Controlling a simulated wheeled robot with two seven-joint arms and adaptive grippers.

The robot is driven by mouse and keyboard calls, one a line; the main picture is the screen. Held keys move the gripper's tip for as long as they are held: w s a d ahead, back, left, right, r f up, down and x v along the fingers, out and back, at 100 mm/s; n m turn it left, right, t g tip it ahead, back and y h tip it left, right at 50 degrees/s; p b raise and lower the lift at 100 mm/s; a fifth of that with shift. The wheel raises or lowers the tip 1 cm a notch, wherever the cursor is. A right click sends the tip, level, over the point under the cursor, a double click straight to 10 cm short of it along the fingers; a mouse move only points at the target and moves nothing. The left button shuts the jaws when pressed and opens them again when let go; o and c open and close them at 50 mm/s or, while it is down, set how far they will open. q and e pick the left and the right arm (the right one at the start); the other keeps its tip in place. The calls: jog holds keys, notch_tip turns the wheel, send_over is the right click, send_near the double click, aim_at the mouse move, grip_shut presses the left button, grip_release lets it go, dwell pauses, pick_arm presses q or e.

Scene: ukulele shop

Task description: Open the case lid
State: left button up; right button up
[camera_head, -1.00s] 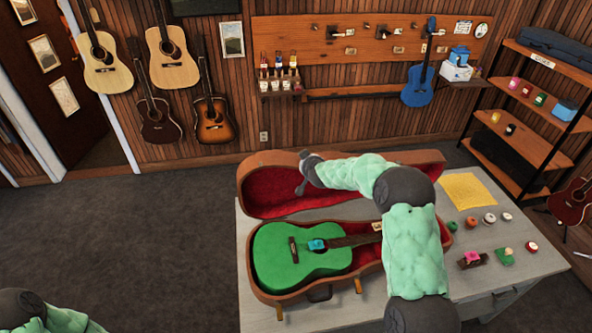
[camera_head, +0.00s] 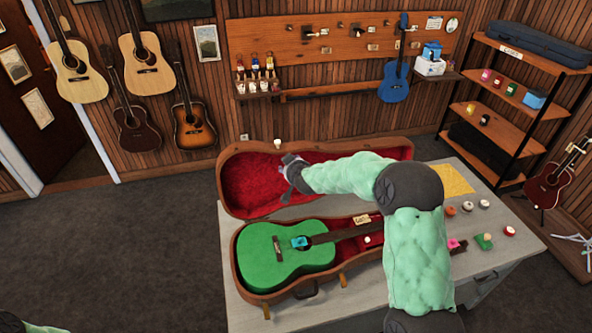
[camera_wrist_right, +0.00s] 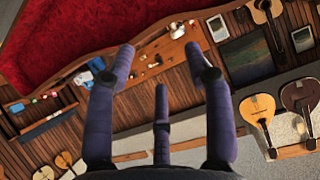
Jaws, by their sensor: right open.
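The guitar case (camera_head: 237,268) lies on the grey table with its brown lid (camera_head: 228,170) raised at the back, showing the red lining. A green guitar (camera_head: 285,257) lies in the case's lower half, partly hidden by my right arm. My right gripper (camera_head: 290,178) is in front of the lid's red lining; whether it touches cannot be told. In the right wrist view the gripper (camera_wrist_right: 161,66) has its fingers spread with nothing between them, and the red lining (camera_wrist_right: 75,40) fills the upper left. My left gripper is out of view.
The grey table (camera_head: 238,312) also carries a yellow cloth (camera_head: 455,180) and several small items at its right. A shelf rack (camera_head: 515,125) and a red guitar (camera_head: 552,185) stand further right. The floor (camera_head: 120,240) at left is clear.

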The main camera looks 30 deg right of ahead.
jog(key=v, duration=0.6)
jog(key=shift+s+d+r, duration=0.1)
jog(key=shift+d, duration=0.1)
